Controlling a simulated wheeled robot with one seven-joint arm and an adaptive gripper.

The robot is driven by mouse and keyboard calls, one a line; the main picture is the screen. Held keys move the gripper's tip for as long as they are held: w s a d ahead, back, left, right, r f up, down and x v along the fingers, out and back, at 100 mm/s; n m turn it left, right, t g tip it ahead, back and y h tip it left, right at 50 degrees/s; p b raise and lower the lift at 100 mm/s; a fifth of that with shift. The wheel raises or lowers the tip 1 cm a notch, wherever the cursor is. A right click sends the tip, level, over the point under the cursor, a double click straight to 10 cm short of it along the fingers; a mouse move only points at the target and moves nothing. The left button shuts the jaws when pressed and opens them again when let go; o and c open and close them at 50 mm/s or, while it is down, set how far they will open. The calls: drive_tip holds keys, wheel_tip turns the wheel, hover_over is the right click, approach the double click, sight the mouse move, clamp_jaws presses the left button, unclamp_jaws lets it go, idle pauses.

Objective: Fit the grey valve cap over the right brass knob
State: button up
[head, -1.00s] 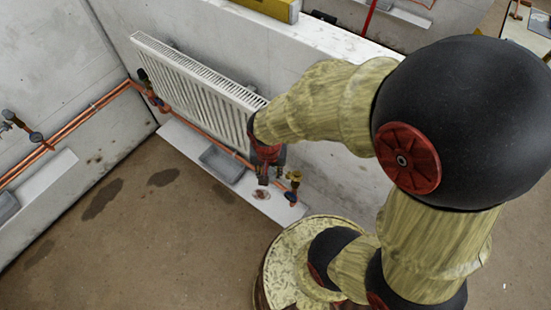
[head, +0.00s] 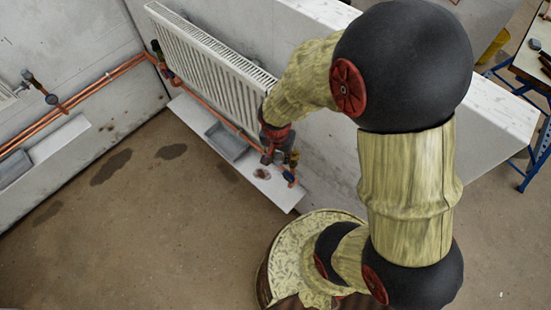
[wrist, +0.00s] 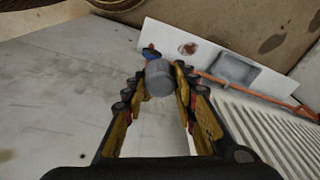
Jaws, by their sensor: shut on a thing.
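The grey valve cap (wrist: 158,79) is held between the fingertips of my gripper (wrist: 157,87), which is shut on it in the wrist view. In the head view my gripper (head: 270,155) is just left of the right brass knob (head: 293,157), by the radiator's lower right corner. The cap cannot be made out there. The knob stands above a blue valve part (head: 288,176). In the wrist view that blue part (wrist: 150,53) shows just beyond the cap. The knob itself seems hidden behind the cap, and I cannot tell whether they touch.
The white radiator (head: 205,65) hangs on the wall left of my gripper, with a dark-topped valve (head: 156,47) at its far end. Copper pipes (head: 100,78) run along the walls. A grey tray (head: 228,142) lies on the white board (head: 279,190) below. Open floor lies in front.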

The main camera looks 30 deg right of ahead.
hover_over(295, 151)
drive_tip(key=s+a, duration=0.1)
drive_tip(key=a, duration=0.2)
drive_tip(key=shift+f, duration=0.5)
drive_tip(key=shift+w+d+f, duration=0.15)
drive_tip(key=shift+d+f, duration=0.25)
drive_tip(key=shift+d, duration=0.4)
drive_tip(key=shift+w+d+f+b, duration=0.3)
drive_tip(key=shift+d+f+b, duration=0.1)
drive_tip(key=shift+d+f, duration=0.35)
drive_tip(key=shift+a+f, duration=0.15)
drive_tip(key=shift+f, duration=0.15)
drive_tip(key=shift+f+b, duration=1.55)
drive_tip(key=shift+b, duration=0.05)
drive_tip(key=o, duration=0.9)
drive_tip(key=o, duration=0.4)
